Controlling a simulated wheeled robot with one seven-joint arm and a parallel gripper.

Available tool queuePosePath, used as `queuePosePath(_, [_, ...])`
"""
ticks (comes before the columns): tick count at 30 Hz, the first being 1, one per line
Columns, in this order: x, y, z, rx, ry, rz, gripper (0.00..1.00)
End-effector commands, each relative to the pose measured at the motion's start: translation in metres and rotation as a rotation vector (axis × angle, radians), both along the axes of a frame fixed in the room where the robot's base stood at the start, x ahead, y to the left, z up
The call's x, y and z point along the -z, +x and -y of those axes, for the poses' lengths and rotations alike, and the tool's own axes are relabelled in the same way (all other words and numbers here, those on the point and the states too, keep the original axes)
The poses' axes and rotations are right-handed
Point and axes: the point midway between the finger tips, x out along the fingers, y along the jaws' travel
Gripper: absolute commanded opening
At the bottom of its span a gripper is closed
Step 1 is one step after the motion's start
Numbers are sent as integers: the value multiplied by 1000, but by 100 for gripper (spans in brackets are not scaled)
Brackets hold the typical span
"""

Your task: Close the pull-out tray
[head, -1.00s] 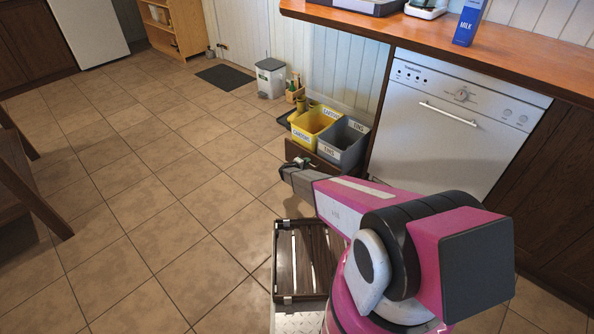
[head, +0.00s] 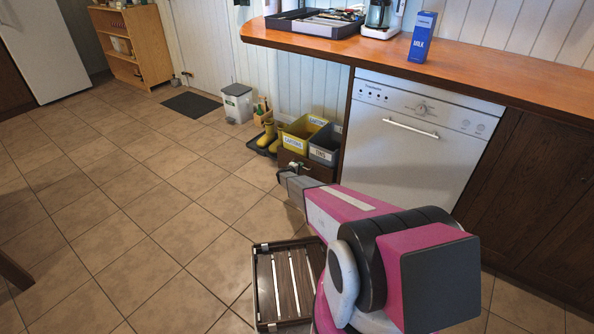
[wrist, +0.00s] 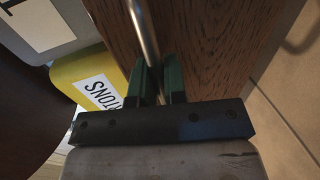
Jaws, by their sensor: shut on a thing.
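The pull-out tray has a dark wooden front (head: 318,172) and stands partly out from under the counter, left of the dishwasher. It carries a yellow bin (head: 302,135) and a grey bin (head: 325,147). In the wrist view the wooden front (wrist: 215,45) carries an upright-looking metal bar handle (wrist: 147,35). My gripper (wrist: 159,82) is shut on this bar, its green fingers on either side. In the head view my gripper (head: 294,172) is at the tray's front, and its fingers are small and hard to make out.
The white dishwasher (head: 415,140) stands right of the tray under the wooden counter (head: 470,80). Yellow boots (head: 266,136) on a dark mat stand close left of the tray. A small white bin (head: 237,103) is farther back. The tiled floor (head: 130,200) at left is clear.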

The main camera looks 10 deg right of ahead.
Motion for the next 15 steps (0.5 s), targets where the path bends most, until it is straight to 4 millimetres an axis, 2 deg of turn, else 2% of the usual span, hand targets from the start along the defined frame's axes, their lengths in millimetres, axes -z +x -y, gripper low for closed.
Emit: queuePosePath(15, [1,6,5,0,0,0,0])
